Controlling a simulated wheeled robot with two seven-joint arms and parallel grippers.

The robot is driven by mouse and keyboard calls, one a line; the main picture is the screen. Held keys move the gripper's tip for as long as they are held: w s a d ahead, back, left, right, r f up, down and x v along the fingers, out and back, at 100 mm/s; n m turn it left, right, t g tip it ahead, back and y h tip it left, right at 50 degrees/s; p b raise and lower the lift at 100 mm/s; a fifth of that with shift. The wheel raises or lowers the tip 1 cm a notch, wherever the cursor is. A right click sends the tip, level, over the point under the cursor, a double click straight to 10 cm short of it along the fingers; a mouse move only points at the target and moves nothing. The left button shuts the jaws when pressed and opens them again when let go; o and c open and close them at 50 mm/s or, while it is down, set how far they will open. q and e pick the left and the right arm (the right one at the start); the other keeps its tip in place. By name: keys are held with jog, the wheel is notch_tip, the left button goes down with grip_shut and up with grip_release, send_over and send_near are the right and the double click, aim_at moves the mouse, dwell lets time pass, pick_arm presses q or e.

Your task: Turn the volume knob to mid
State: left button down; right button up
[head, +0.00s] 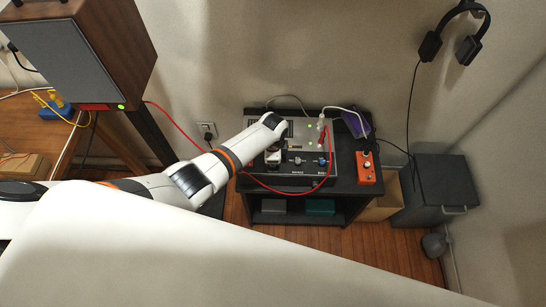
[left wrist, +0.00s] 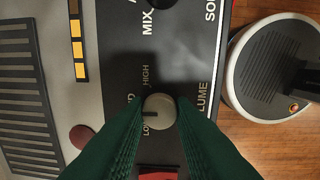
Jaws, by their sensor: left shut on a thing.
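The grey device (head: 343,172) with knobs and lights sits on a black stand. In the left wrist view, the pale round volume knob (left wrist: 159,110) stands on its dark panel (left wrist: 185,60), beside the partly covered word "VOLUME". The knob's dark pointer line points to the picture's left. "LOW" is printed just below-left of it and "HIGH" above; lettering between them is partly hidden by a finger. My left gripper (left wrist: 158,118) has its green fingers shut on the knob's sides. In the head view my left gripper (head: 272,158) reaches down onto the device, hiding the knob. My right gripper is not in view.
A red cable (head: 262,187) loops past the device's front. An orange box (head: 366,168) stands right of the device. A speaker (head: 75,50) is at the upper left, a dark cabinet (head: 436,185) at the right. In the wrist view a round grey object (left wrist: 270,68) lies right of the panel.

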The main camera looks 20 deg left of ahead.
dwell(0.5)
pick_arm(q)
jog(key=c, duration=1.2)
grip_release()
jog(key=shift+r, duration=0.1)
notch_tip(320, 180, up, 12)
jog(key=p, duration=0.1)
jog(key=shift+s+p, duration=0.2)
jog(key=shift+p, duration=0.2)
